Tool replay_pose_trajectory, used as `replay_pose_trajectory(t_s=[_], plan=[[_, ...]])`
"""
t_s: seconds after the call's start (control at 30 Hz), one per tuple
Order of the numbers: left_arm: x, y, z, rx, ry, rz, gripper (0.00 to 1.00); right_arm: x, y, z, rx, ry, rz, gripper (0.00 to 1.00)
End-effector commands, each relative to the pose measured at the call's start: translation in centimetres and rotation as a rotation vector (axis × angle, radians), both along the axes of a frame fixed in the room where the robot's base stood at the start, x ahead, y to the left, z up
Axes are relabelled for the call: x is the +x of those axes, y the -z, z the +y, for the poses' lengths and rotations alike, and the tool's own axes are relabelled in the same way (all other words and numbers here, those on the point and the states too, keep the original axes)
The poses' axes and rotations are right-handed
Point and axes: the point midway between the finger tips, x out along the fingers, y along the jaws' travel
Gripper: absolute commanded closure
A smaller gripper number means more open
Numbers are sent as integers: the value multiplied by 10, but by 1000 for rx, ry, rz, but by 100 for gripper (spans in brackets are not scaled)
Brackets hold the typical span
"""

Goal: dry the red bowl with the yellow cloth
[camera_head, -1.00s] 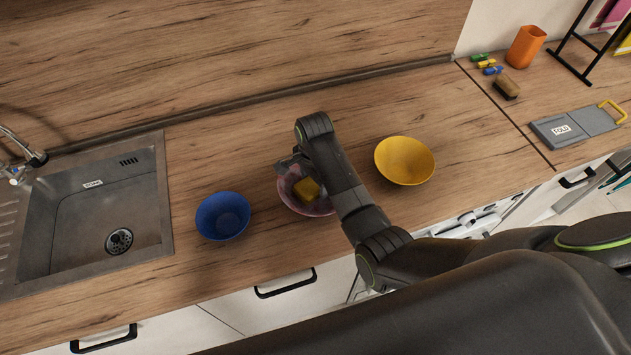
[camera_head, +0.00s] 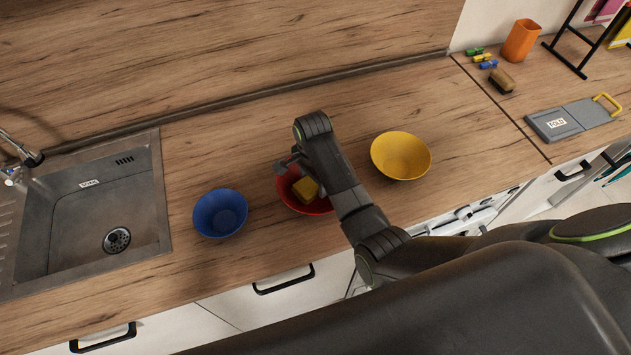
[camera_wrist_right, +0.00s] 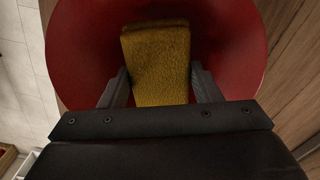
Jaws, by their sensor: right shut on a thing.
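The red bowl (camera_head: 300,204) stands on the wooden counter between a blue bowl and a yellow bowl. My right arm covers part of it in the head view. My right gripper (camera_wrist_right: 160,88) is shut on the folded yellow cloth (camera_wrist_right: 158,50), holding it inside the bowl. The cloth also shows in the head view (camera_head: 305,188). In the wrist view the red bowl (camera_wrist_right: 85,50) fills the space around the cloth. I cannot tell if the cloth touches the bowl's wall. My left gripper is not in view.
The blue bowl (camera_head: 220,213) stands left of the red bowl, the yellow bowl (camera_head: 401,156) right of it. A metal sink (camera_head: 80,215) is at the left. An orange cup (camera_head: 521,40), a brown sponge (camera_head: 502,80) and a grey board (camera_head: 572,119) are at the right. The counter behind the bowls is clear.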

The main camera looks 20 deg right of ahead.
Motion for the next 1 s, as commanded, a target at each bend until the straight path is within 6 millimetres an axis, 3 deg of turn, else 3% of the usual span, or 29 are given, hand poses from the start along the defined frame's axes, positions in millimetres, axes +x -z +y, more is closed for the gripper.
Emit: replay_pose_trajectory(t_s=[0.43,1.0], plan=[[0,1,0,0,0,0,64,9,-2,3,1,0,-4,61],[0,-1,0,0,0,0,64,-11,1,-4,0,-1,0,61]])
